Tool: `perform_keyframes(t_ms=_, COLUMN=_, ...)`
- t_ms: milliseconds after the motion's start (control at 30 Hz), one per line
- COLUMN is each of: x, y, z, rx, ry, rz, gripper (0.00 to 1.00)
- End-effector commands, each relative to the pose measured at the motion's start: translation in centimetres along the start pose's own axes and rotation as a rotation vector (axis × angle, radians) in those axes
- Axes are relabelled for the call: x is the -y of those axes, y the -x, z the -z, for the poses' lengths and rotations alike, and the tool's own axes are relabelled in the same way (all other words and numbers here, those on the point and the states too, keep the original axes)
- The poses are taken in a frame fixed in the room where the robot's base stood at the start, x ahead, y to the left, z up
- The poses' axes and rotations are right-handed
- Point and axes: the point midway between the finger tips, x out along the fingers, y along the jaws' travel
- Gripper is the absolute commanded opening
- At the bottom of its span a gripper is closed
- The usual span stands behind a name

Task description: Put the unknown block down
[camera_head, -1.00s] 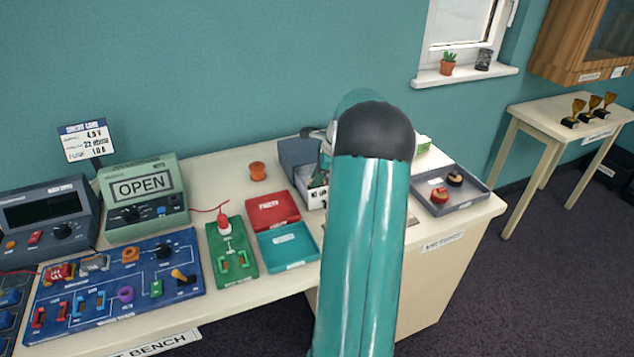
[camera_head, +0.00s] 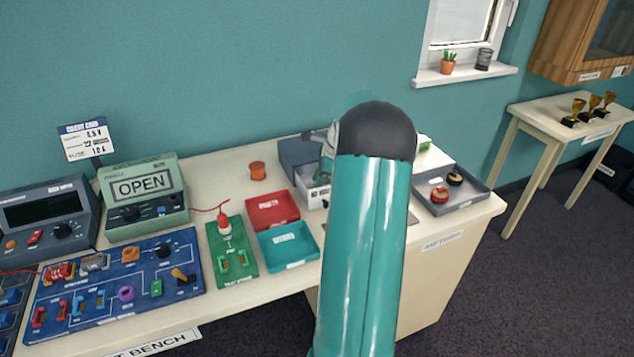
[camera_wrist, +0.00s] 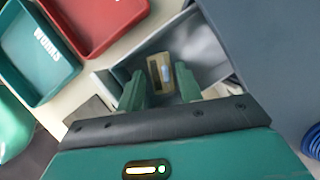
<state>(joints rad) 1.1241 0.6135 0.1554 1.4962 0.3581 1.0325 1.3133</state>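The block (camera_wrist: 161,73), small, beige-framed with a dark middle, shows in the wrist view between the two green fingers of my gripper (camera_wrist: 160,84). The fingers stand apart on either side of it. I cannot tell whether they press on it or whether it rests on the floor beneath. Around it are the walls of an open grey bin (camera_wrist: 208,72). In the head view my own arm hides the fingers and the block; part of the grey bin (camera_head: 297,153) shows left of the arm.
A red tray (camera_head: 272,211) and a teal tray (camera_head: 288,246) lie left of the bin. A grey tray (camera_head: 462,202) with two round pieces lies to the right. An orange spool (camera_head: 257,171) stands behind. A green board (camera_head: 231,258) and the bench instruments are further left.

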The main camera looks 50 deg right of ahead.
Motion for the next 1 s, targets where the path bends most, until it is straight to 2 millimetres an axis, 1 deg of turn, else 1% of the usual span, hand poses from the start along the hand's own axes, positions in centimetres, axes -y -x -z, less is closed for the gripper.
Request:
perform_keyframes(t_ms=300, x=0.1, y=6.7, z=0.0, rx=-0.002, ry=0.001, rz=0.005, gripper=0.36)
perform_keyframes(t_ms=400, x=0.0, y=8.6, z=0.0, rx=-0.001, ry=0.001, rz=0.003, gripper=0.36)
perform_keyframes(t_ms=500, x=0.0, y=10.0, z=0.0, rx=0.000, ry=0.000, rz=0.002, gripper=0.36)
perform_keyframes(t_ms=633, x=0.0, y=11.0, z=-0.1, rx=0.001, ry=0.001, rz=0.001, gripper=0.36)
perform_keyframes(t_ms=867, x=-0.1, y=11.2, z=-0.2, rx=0.000, ry=0.006, rz=0.000, gripper=0.36)
perform_keyframes(t_ms=967, x=-0.8, y=11.3, z=-2.0, rx=-0.012, ry=0.065, rz=-0.001, gripper=0.36)
perform_keyframes(t_ms=1000, x=-1.3, y=11.4, z=-3.5, rx=-0.020, ry=0.113, rz=-0.001, gripper=0.36)
